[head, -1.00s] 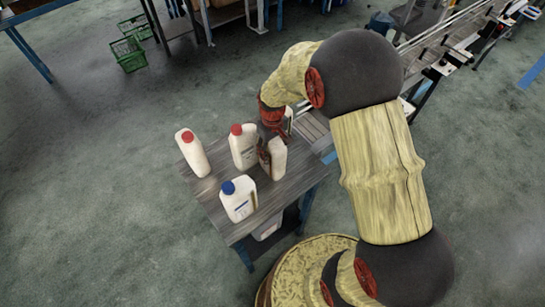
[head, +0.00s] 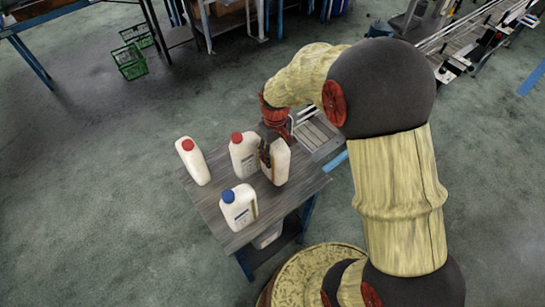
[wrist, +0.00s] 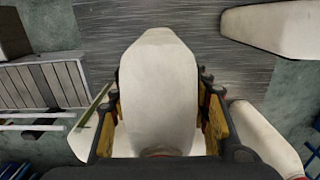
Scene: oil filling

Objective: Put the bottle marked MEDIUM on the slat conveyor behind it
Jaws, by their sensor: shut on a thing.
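My gripper (head: 266,150) is shut on a white bottle (head: 277,164) near the table's right side. The held bottle looks upright; its cap is hidden and its label cannot be read. In the wrist view, its pale body (wrist: 158,90) fills the space between my two fingers (wrist: 160,110). I cannot tell for sure whether its base is clear of the table. The slat conveyor (head: 316,133) lies behind and to the right of the held bottle, and its slats (wrist: 45,85) show at left in the wrist view.
On the grey wooden table (head: 215,222) stand a red-capped bottle (head: 243,158) close beside the held one, another red-capped bottle (head: 194,163) at left, and a blue-capped bottle (head: 239,207) in front. A white, green-edged object (wrist: 85,133) shows beside my left finger.

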